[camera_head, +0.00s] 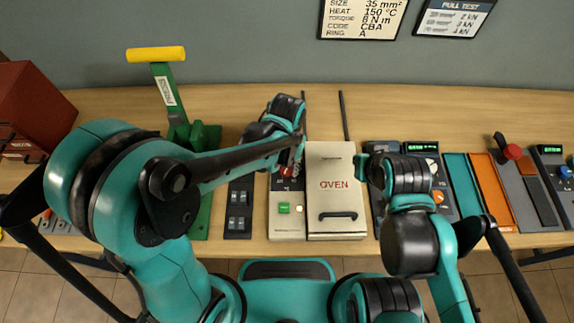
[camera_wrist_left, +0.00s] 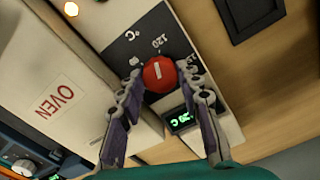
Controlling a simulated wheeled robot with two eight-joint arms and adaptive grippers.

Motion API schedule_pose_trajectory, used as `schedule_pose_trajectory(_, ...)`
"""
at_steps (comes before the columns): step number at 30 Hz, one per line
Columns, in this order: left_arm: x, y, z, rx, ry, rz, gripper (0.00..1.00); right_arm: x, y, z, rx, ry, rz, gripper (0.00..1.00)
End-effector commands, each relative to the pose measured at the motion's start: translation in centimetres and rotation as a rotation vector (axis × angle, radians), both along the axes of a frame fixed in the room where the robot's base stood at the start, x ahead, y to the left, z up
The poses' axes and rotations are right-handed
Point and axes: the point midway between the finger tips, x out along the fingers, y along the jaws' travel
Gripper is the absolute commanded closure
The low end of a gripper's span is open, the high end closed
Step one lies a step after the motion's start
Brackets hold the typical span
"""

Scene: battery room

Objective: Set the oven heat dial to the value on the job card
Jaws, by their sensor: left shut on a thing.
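The job card (camera_head: 362,18) on the back wall reads heat 150 °C. The cream oven (camera_head: 336,160) stands mid-bench; its side also shows in the wrist view (camera_wrist_left: 40,75). The red heat dial (camera_wrist_left: 158,73) sits on a dark scale plate beside the oven, with "°C" and "120" printed near it. Its white mark points roughly along the picture's vertical. My left gripper (camera_wrist_left: 162,82) is shut on the dial, one finger on each side. A small green display (camera_wrist_left: 181,121) seems to read about 20 C. My right gripper (camera_head: 363,166) is near the oven's right side; its fingers are unclear.
A green press with a yellow handle (camera_head: 156,54) stands left. Panels with dials (camera_head: 437,197) and coloured trays (camera_head: 489,190) fill the right. A pull-test card (camera_head: 455,17) hangs behind.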

Motion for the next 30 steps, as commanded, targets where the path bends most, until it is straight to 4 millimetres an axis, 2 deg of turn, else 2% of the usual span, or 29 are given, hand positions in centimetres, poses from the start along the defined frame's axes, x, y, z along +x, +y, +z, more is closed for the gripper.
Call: schedule_pose_trajectory(30,0.04,-0.01,0.0,0.0,-0.001,-0.964,0.94,0.0,0.0,-0.88,0.0,0.0,0.0,1.0)
